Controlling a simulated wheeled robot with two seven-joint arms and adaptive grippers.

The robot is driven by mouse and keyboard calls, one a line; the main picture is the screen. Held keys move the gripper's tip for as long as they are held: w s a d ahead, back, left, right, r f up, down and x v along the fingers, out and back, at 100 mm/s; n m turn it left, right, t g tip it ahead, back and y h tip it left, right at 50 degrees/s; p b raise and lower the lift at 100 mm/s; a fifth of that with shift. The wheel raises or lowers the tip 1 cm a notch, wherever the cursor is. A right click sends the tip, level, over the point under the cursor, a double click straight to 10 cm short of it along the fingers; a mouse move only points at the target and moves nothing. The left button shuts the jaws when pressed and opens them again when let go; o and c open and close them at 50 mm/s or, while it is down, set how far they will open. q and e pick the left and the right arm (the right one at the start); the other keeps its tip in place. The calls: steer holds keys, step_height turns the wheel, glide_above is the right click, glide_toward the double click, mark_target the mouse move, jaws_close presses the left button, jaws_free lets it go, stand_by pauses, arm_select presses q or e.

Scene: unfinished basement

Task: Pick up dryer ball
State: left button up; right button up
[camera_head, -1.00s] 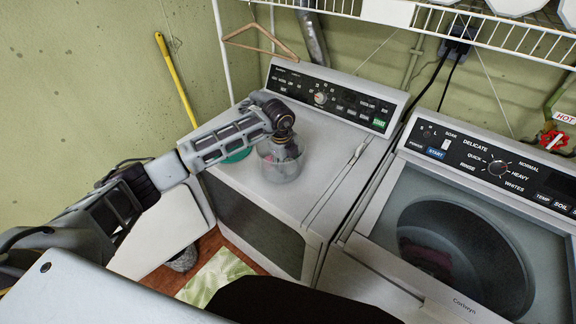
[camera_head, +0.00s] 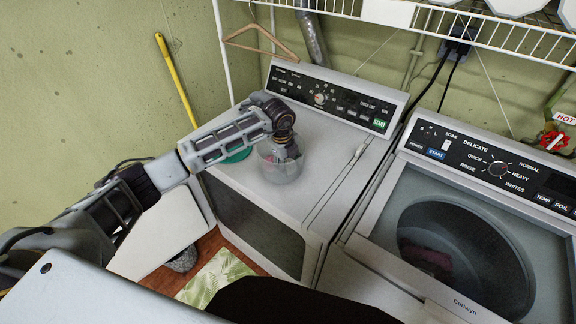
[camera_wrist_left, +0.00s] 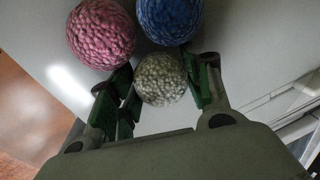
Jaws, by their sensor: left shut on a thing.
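A clear bowl (camera_head: 283,172) stands on top of the left white machine, near its front left. My left gripper (camera_head: 287,152) points down into the bowl from above. In the left wrist view a grey-white dryer ball (camera_wrist_left: 160,79) sits between the green-padded fingers of my left gripper (camera_wrist_left: 161,88), which is shut on it. A pink ball (camera_wrist_left: 100,34) and a blue ball (camera_wrist_left: 170,18) lie beside it, in front of the fingers. In the head view the balls are mostly hidden by the gripper and the bowl wall. My right gripper is out of view.
A green round item (camera_head: 238,155) lies left of the bowl, partly behind my arm. The control panel (camera_head: 330,98) rises behind. A washer (camera_head: 385,250) with a dark round opening stands to the right. A wire shelf (camera_head: 480,40) hangs above.

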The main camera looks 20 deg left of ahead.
arm_select(q)
step_height(320, 180, up, 10)
steer(key=shift+f+b, duration=0.15)
steer(key=shift+b, duration=0.7)
steer(key=shift+r+p, duration=0.4)
steer(key=shift+r+p, duration=1.05)
steer(key=shift+r+p, duration=0.45)
steer(key=shift+o, duration=1.4)
steer(key=shift+c, duration=0.6)
steer(key=shift+s+f, duration=0.1)
steer(key=shift+s, duration=0.05)
